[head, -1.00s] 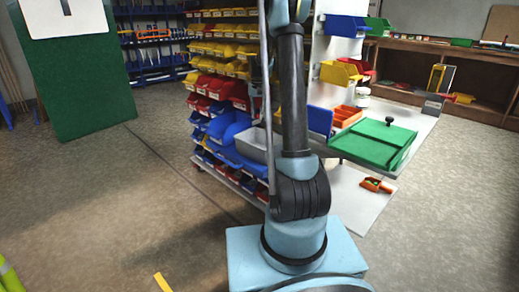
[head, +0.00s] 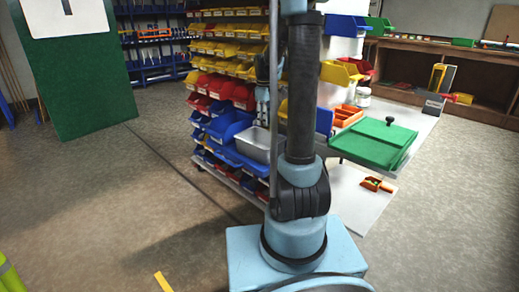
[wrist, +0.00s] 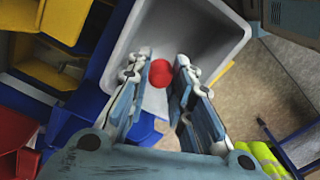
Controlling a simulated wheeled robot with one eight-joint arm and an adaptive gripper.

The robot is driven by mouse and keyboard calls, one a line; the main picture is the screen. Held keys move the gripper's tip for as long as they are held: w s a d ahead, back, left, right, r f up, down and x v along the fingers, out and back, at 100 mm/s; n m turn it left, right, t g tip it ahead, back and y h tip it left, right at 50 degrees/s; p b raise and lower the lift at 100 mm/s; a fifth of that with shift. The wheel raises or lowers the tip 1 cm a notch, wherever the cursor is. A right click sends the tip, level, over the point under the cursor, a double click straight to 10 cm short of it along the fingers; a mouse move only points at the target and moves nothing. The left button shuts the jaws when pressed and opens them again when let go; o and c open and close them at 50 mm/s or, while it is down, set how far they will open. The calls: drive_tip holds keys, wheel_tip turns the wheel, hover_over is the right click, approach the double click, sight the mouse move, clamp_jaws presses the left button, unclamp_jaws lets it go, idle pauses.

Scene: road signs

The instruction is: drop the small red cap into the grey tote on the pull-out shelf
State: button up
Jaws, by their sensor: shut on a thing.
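The small red cap (wrist: 160,74) is held between the fingertips of my gripper (wrist: 162,65) in the wrist view. The grey tote (wrist: 215,48) lies beyond and below the fingertips, and the cap shows against its inside. In the head view the grey tote (head: 256,146) sits among blue bins on the left of my arm. My gripper (head: 262,108) shows there pointing down above the tote, partly hidden by my arm. The cap cannot be made out in the head view.
Racks of yellow, red and blue bins (head: 222,122) stand close around the tote. A green tray (head: 375,142) and an orange box (head: 347,115) are on the bench at right.

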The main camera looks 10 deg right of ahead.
drive_tip(key=shift+s+f+n, duration=0.15)
drive_tip(key=shift+s+n, duration=0.1)
drive_tip(key=shift+n, duration=0.05)
drive_tip(key=shift+f, duration=2.85)
drive_tip(key=o, duration=0.7)
drive_tip(key=shift+r, duration=0.1)
wheel_tip(320, 180, up, 12)
drive_tip(key=shift+f, duration=0.15)
drive_tip(key=shift+w, duration=0.1)
